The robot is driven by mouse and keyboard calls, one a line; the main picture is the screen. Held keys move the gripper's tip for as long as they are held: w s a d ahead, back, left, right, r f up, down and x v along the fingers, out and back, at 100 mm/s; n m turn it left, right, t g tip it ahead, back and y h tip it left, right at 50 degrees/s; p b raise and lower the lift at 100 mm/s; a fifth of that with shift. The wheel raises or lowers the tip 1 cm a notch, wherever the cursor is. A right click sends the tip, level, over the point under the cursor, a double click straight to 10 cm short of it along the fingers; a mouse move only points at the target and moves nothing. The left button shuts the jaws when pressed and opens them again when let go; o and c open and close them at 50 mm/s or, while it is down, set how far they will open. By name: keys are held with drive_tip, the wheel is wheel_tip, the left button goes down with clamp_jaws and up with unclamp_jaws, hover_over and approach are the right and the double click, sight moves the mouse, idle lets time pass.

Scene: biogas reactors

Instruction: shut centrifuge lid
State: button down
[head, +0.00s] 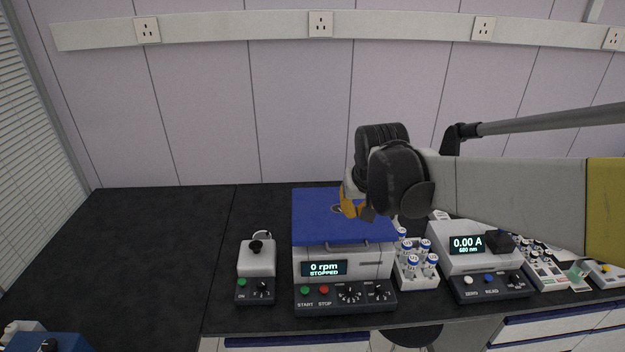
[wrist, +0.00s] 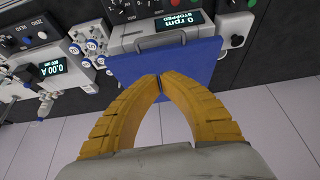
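The centrifuge (head: 345,270) stands on the dark bench, its display reading 0 rpm STOPPED. Its blue lid (head: 315,228) lies over the body and looks down or nearly down; I cannot tell if its front edge is fully seated. A grey handle shows on the lid's front edge, clearest in the wrist view (wrist: 176,38). My gripper (head: 353,209) is over the right part of the lid, toward the back. In the wrist view its yellow fingers (wrist: 160,82) meet at the tips with nothing between them, in front of the blue lid (wrist: 190,65). Contact with the lid is unclear.
A small device with a black knob (head: 256,262) stands left of the centrifuge. A rack of blue-capped vials (head: 415,275) stands close on its right, then a photometer (head: 485,268) reading 0.00 A. The bench's left side is clear. A wall is behind.

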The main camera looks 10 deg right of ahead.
drive_tip(key=b, duration=0.2)
hover_over(351, 239)
drive_tip(key=s, duration=0.2)
wheel_tip(351, 239, down, 8)
drive_tip(key=f, duration=0.1)
drive_tip(key=a+f+b, duration=0.1)
drive_tip(key=f, duration=0.1)
drive_tip(key=shift+s+f, duration=0.15)
drive_tip(key=shift+f, duration=0.05)
drive_tip(key=shift+s+f, duration=0.15)
drive_tip(key=shift+f, duration=0.25)
drive_tip(key=f+b, duration=0.2)
drive_tip(key=f, duration=0.1)
drive_tip(key=f+b, duration=0.2)
drive_tip(key=shift+s+a, duration=0.15)
drive_tip(key=shift+s, duration=0.2)
drive_tip(key=shift+r, duration=0.2)
